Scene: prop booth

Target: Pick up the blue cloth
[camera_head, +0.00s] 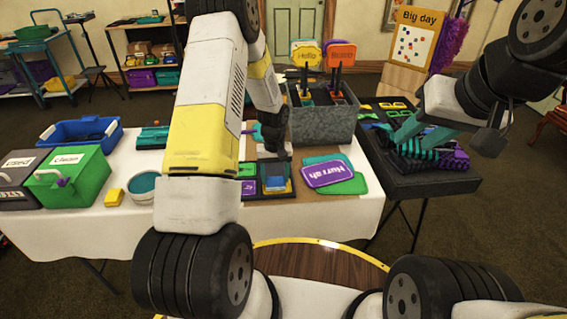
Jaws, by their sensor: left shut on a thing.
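A blue cloth (275,170) shows as a small light blue patch at a compartment of the black tray (291,193) on the white table. My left gripper (274,154) points down from above, its tips at the upper edge of the cloth. It is shut on the cloth, though the tips are small and partly hidden by my own arm. My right gripper (489,142) is dark and hangs at the right, above the black side table (426,187), away from the cloth. Its fingers do not show clearly.
A grey bin (322,127) with signs stands behind the tray. A purple sign (329,173) lies right of it. A teal bowl (143,184), yellow sponge (114,197), green box (77,181) and blue crate (113,140) stand left. Teal and purple props lie on the side table.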

